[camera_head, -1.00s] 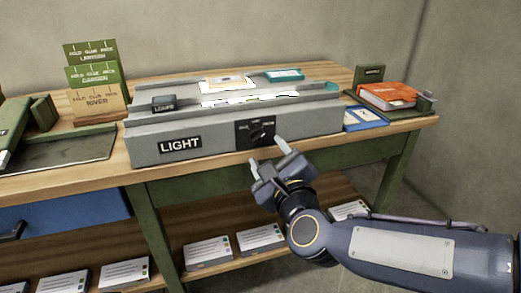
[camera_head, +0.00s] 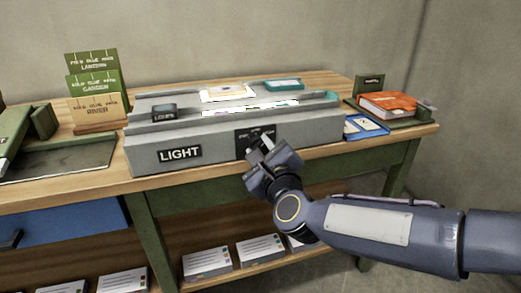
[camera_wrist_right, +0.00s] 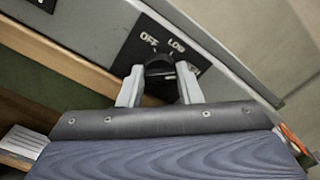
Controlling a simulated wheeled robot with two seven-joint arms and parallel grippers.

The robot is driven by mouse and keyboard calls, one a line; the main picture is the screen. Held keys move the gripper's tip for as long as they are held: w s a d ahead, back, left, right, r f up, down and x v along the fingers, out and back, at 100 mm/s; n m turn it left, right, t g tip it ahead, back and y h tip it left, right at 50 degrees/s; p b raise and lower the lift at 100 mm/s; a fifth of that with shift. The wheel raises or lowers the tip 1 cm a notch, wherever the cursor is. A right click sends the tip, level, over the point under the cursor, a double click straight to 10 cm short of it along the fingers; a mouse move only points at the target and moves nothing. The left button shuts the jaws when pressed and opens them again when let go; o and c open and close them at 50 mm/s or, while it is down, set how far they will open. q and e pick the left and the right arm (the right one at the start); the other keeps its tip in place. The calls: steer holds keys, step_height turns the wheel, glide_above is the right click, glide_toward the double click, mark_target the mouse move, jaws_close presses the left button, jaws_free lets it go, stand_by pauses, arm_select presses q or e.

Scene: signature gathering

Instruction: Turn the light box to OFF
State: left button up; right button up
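The grey light box (camera_head: 222,158) stands on the wooden table with a LIGHT label on its front. Its top strip is lit white. A black switch plate (camera_head: 242,140) is on the front face, partly hidden by my right gripper (camera_head: 258,146). In the right wrist view, the plate (camera_wrist_right: 135,50) shows the words OFF and LOW, and a third word is partly covered. The dark knob (camera_wrist_right: 158,72) lies between the two fingertips of my right gripper (camera_wrist_right: 160,78). The fingers are apart, one on each side of the knob; contact is unclear. My left gripper is not in view.
An orange book (camera_head: 388,104) and a blue card tray (camera_head: 365,127) are right of the box. Green and tan card holders (camera_head: 95,85) stand at the left. Several white cards lie on the lower shelf (camera_head: 175,240).

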steer(key=shift+c, duration=0.9)
steer(key=shift+n, duration=0.3)
steer(key=shift+f+n+p, duration=0.15)
steer(key=shift+n+p, duration=1.75)
steer(key=shift+n, duration=7.8)
